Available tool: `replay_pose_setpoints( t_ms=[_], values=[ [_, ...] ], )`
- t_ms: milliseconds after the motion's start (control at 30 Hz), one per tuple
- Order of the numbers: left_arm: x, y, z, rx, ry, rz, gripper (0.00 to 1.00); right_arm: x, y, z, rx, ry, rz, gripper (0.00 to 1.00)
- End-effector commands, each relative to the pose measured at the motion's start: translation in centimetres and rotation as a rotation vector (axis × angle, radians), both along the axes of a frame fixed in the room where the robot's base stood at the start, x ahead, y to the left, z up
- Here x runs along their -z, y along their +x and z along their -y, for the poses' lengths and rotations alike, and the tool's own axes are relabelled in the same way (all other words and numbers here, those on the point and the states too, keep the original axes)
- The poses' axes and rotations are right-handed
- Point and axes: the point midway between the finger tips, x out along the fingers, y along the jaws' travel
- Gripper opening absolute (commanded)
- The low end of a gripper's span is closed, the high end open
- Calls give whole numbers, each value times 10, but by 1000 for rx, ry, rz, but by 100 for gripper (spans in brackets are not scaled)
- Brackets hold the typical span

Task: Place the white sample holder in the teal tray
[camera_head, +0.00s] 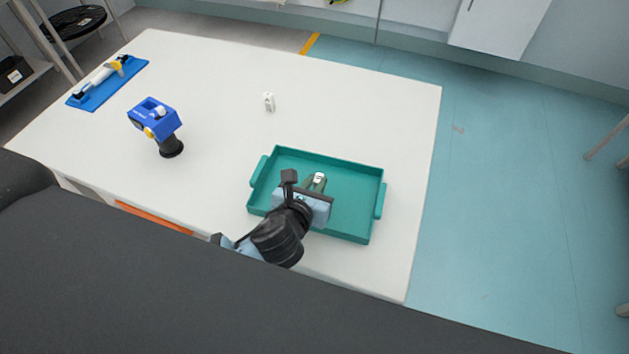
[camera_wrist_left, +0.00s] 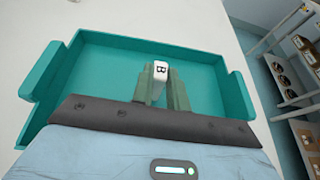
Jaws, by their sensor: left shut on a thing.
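The teal tray (camera_head: 376,214) stands on the white table near its right front; in the left wrist view the teal tray (camera_wrist_left: 190,47) fills the middle. My left gripper (camera_head: 316,184) is over the tray, its fingers pointing into it. In the left wrist view my left gripper (camera_wrist_left: 157,88) is shut on a small white sample holder (camera_wrist_left: 160,71) marked with a black B. Its top also shows between the fingers in the head view (camera_head: 319,177). Whether it touches the tray floor I cannot tell. My right gripper is not in view.
Another small white object (camera_head: 269,102) stands on the table (camera_head: 220,80) behind the tray. A blue device on a black base (camera_head: 155,120) is at the left, and a blue mat (camera_head: 84,101) with a white tool lies at the far left corner. The table between is clear.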

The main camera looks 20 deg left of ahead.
Motion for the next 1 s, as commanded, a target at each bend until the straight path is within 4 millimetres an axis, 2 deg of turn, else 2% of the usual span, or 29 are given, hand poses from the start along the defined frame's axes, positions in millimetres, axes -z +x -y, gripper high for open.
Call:
replay_pose_setpoints(
  t_ms=[100,133,300,667,767,1000],
  values=[
    [3,0,0,-1,1,-1,0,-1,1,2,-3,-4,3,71],
    [3,0,0,-1,1,0,18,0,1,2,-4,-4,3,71],
    [3,0,0,0,0,-1,37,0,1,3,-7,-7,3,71],
    [-2,-1,0,1,0,0,37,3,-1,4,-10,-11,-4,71],
    [-6,-12,0,1,1,0,37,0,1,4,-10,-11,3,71],
    [-25,-56,-2,2,0,0,37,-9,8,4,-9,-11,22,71]
  ],
)
